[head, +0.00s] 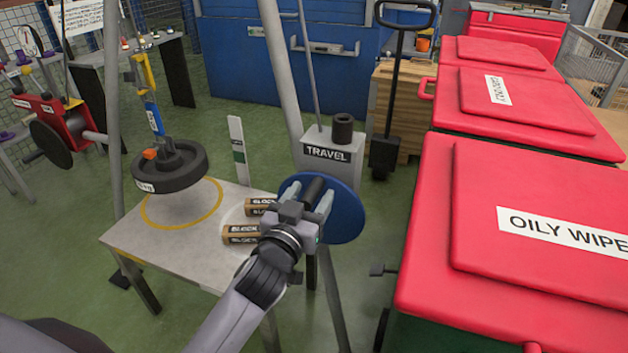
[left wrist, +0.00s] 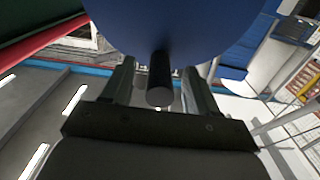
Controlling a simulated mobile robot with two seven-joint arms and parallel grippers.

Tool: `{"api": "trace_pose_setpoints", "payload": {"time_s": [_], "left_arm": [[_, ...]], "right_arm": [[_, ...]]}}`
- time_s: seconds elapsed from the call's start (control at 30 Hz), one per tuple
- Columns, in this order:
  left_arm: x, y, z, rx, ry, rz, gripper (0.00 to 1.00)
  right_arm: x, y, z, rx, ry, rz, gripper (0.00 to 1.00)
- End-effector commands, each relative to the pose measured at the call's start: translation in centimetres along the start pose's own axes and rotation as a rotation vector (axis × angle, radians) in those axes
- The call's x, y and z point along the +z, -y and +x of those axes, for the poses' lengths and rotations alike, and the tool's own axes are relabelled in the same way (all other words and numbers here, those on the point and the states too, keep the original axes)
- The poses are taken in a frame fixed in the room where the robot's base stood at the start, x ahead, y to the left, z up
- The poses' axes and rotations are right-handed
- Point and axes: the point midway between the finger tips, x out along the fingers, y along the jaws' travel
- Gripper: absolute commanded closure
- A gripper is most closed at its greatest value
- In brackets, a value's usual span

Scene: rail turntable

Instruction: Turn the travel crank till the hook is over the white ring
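The travel crank is a blue disc (head: 348,212) with a black handle (head: 313,190), below a grey box marked TRAVEL (head: 330,154). My left gripper (head: 306,201) is at the handle. In the left wrist view its fingers (left wrist: 161,88) stand open on either side of the handle (left wrist: 160,78), with gaps visible. A yellow hook (head: 147,72) with a blue strap (head: 152,112) carries a black wheel (head: 165,170) above the yellow ring (head: 152,221) on the grey table. The white ring (head: 229,214) is a pale arc around the blocks, partly hidden by my arm. My right gripper is out of view.
Two wooden blocks (head: 240,234) lie on the table (head: 135,243) within the white ring. Red bins (head: 500,220) fill the right side. A white and green post (head: 237,150) stands behind the table. Grey frame legs rise near the crank.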

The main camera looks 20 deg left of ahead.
Motion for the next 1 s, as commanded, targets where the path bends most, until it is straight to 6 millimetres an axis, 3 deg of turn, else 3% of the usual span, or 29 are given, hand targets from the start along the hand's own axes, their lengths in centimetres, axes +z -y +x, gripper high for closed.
{"api": "trace_pose_setpoints", "payload": {"time_s": [0.03,0.17,0.43,1.0], "left_arm": [[0.0,0.0,0.0,0.000,0.000,0.000,0.59],[0.0,0.0,0.0,0.000,0.000,0.000,1.00],[0.0,0.2,0.0,0.000,0.000,0.001,1.00],[0.6,3.0,0.0,-0.007,0.006,0.007,1.00]], "right_arm": [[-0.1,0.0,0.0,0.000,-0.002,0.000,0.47],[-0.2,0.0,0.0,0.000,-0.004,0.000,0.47],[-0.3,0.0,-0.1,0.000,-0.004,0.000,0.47],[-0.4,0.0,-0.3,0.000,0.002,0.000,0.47]]}}
